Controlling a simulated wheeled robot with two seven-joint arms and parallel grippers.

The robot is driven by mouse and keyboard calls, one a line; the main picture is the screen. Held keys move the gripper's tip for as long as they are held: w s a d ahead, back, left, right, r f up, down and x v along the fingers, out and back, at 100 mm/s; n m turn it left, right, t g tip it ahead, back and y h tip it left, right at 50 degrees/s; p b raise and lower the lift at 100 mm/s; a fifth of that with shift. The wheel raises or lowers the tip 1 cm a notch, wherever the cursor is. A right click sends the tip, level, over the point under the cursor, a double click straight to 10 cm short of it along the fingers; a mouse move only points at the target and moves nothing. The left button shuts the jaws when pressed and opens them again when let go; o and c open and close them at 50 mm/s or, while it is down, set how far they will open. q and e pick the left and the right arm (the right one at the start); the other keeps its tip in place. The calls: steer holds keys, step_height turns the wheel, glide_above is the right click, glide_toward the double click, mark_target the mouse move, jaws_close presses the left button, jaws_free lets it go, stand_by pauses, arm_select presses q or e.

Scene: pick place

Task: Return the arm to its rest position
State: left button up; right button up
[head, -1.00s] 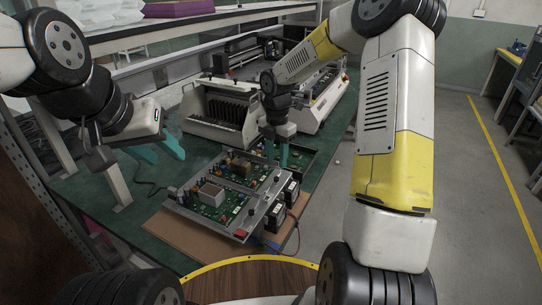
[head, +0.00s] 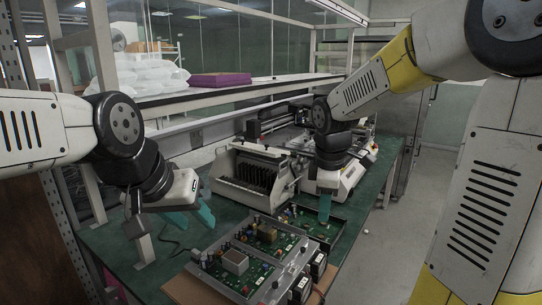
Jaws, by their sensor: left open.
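My left arm enters from the left in the head view. Its gripper (head: 190,215) has teal fingers spread apart with nothing between them, left of the white slotted rack and above the green bench. My right arm comes in from the right, bent with its white and yellow links. Its gripper (head: 325,207) points down near the far end of the circuit boards; one teal finger shows clearly, and the gap between its fingers cannot be made out. Whether it touches the board there cannot be told.
Circuit boards in metal frames (head: 236,262) lie on the green bench (head: 150,276), with black units (head: 318,264) at their right. A shelf (head: 240,92) runs above the bench. Open floor lies right.

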steer(key=s+r+m+t+y, duration=0.1)
steer(key=s+r+m+t, duration=0.1)
steer(key=s+m, duration=0.5)
steer(key=s+r+m+t+y, duration=0.1)
steer(key=s+r+m, duration=0.3)
steer(key=s+m, duration=0.3)
steer(key=shift+s+d+r+m+t+y, duration=0.3)
steer(key=shift+s+d+t, duration=0.1)
steer(key=shift+s, duration=0.25)
